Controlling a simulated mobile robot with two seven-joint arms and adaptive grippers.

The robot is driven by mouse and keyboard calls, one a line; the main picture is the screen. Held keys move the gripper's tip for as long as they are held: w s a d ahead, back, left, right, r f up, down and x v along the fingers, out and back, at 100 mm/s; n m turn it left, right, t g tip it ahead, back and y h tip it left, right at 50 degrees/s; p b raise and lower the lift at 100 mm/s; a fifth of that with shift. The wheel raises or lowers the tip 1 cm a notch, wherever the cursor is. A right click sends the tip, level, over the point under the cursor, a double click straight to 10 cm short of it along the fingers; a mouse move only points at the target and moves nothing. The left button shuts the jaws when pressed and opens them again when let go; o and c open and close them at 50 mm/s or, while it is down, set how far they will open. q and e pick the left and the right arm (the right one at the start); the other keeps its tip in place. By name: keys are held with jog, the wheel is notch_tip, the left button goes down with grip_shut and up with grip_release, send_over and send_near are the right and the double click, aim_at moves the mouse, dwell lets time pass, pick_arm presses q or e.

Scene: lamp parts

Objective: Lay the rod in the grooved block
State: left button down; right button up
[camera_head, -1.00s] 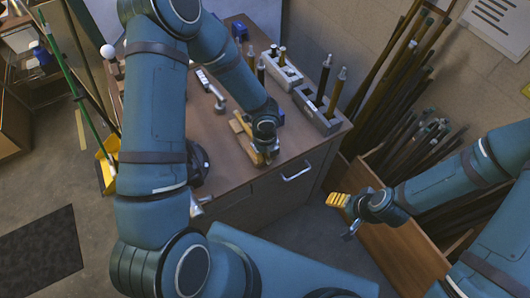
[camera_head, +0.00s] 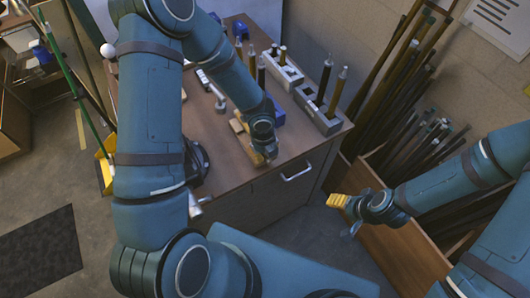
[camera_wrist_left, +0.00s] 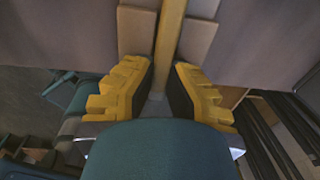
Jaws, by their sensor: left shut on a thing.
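My left gripper (camera_head: 267,159) is low over the front of the cabinet top. In the left wrist view its yellow fingers stand on both sides of the yellowish rod (camera_wrist_left: 169,35), shut on it. The rod runs away from me between the two tan sides of the grooved block (camera_wrist_left: 198,38). It looks lined up with the groove, but I cannot tell whether it touches the bottom. In the head view the block (camera_head: 237,126) is partly hidden by my left wrist. My right gripper (camera_head: 346,213) is open and empty, right of the cabinet.
Grey holders (camera_head: 317,112) with upright dark and brown rods stand along the right side of the cabinet top (camera_head: 222,150). A grey hammer-like part (camera_head: 218,102) lies behind the block. A wooden bin (camera_head: 400,250) with many long poles stands at the right.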

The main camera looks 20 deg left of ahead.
dwell(0.5)
pick_arm(q)
jog(key=c, duration=1.1)
grip_release()
jog(key=shift+o, duration=0.2)
notch_tip(320, 180, up, 12)
jog(key=shift+s+a, duration=0.15)
jog(key=shift+a, duration=0.1)
jog(key=shift+f, duration=0.1)
